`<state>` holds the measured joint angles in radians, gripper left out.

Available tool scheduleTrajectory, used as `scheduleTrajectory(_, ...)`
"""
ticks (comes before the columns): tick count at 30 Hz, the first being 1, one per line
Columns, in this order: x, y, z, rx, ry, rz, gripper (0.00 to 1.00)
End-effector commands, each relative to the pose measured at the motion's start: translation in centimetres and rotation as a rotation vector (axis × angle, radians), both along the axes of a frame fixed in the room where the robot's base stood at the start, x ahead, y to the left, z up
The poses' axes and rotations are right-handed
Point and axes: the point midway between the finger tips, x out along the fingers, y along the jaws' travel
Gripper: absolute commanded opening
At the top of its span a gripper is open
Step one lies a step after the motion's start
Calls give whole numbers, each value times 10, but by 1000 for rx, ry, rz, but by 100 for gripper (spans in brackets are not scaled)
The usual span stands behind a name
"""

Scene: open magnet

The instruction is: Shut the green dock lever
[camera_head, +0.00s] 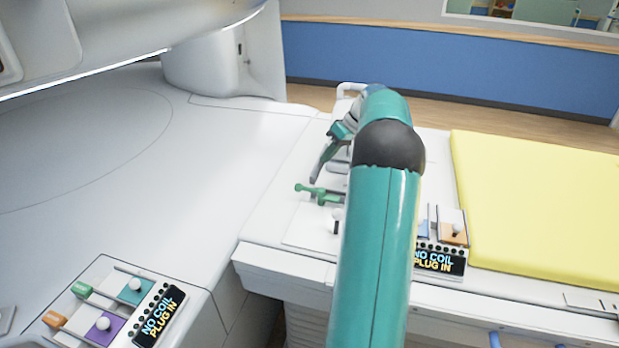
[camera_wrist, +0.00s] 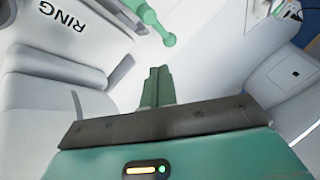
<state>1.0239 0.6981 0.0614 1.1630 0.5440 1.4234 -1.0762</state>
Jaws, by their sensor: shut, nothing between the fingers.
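The green dock lever (camera_head: 318,193) sits on a white plate on the docked table's end, just left of my arm. Its arm points left in the head view, with a knob at the end. In the wrist view the lever (camera_wrist: 150,18) shows at the top, its round end just beyond my fingertips. My gripper (camera_head: 314,179) is shut and empty, its tip close above and beside the lever in the head view. In the wrist view the shut fingers (camera_wrist: 157,70) show a small gap to the lever. My arm hides part of the plate right of it.
A yellow pad (camera_head: 540,200) covers the table on the right. A "NO COIL PLUG IN" display (camera_head: 440,261) with sockets is beside my arm. Another panel with coloured plugs (camera_head: 105,305) is at lower left. The white magnet surface (camera_head: 180,170) on the left is clear.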

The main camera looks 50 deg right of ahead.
Motion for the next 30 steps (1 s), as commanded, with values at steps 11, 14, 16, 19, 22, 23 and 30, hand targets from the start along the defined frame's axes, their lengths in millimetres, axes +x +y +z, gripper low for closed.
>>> scheduleTrajectory(11, 0, -1, -2, 2, -2, 1, 0)
scheduleTrajectory(14, 3, 2, -8, 2, -2, 1, 0)
scheduleTrajectory(16, 6, 5, -15, 4, -1, 1, 0)
scheduleTrajectory(19, 13, 12, -29, 5, -1, 2, 0)
scheduleTrajectory(22, 21, 20, -45, 5, 0, 2, 0)
scheduleTrajectory(23, 23, 22, -50, 4, 1, 2, 0)
scheduleTrajectory(30, 37, 35, -78, 2, -2, 1, 0)
